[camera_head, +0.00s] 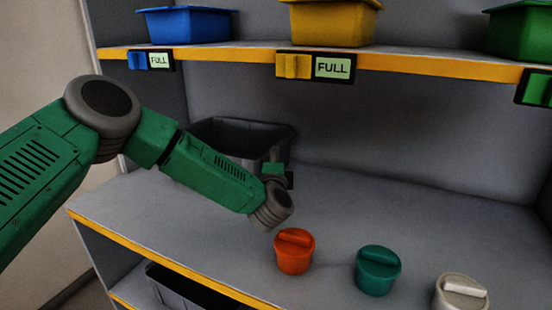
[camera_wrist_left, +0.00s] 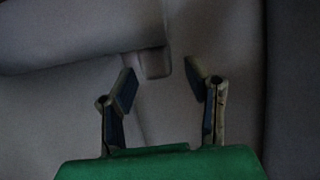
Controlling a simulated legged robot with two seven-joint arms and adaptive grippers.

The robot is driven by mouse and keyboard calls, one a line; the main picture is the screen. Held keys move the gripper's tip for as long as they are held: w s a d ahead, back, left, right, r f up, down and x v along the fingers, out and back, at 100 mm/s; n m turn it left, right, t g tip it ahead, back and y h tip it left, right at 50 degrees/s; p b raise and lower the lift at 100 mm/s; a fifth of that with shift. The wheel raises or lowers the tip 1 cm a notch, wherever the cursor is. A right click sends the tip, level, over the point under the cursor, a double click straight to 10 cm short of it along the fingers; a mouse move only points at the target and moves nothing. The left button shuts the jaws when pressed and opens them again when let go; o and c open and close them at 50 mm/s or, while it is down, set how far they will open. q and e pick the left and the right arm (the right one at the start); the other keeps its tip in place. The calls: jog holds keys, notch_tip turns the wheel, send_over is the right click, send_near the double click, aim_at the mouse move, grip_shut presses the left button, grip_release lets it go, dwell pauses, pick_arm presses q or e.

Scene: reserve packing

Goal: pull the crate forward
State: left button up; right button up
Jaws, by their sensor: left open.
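A dark grey crate (camera_head: 240,129) stands at the back left of the middle shelf in the head view, partly hidden behind my left arm. My left gripper (camera_head: 273,156) is at the crate's right front side; from this view I cannot tell whether it touches the crate. In the left wrist view, my left gripper (camera_wrist_left: 168,86) has its two fingers apart with nothing held between them. A small pale block-like part shows just beyond the fingertips, at the edge of a grey surface; the picture is too dark to tell if it belongs to the crate. My right gripper is not in view.
Orange (camera_head: 294,252), teal (camera_head: 378,271) and pale grey (camera_head: 461,293) lidded jars stand along the shelf's front. Blue (camera_head: 187,25), yellow (camera_head: 332,24) and green (camera_head: 520,30) bins sit above, over "FULL" tags. Another dark crate (camera_head: 185,287) is below. The shelf's back right is clear.

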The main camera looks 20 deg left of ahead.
pick_arm(q)
jog(key=shift+x, duration=1.45)
grip_shut()
jog(key=shift+s+f, duration=0.1)
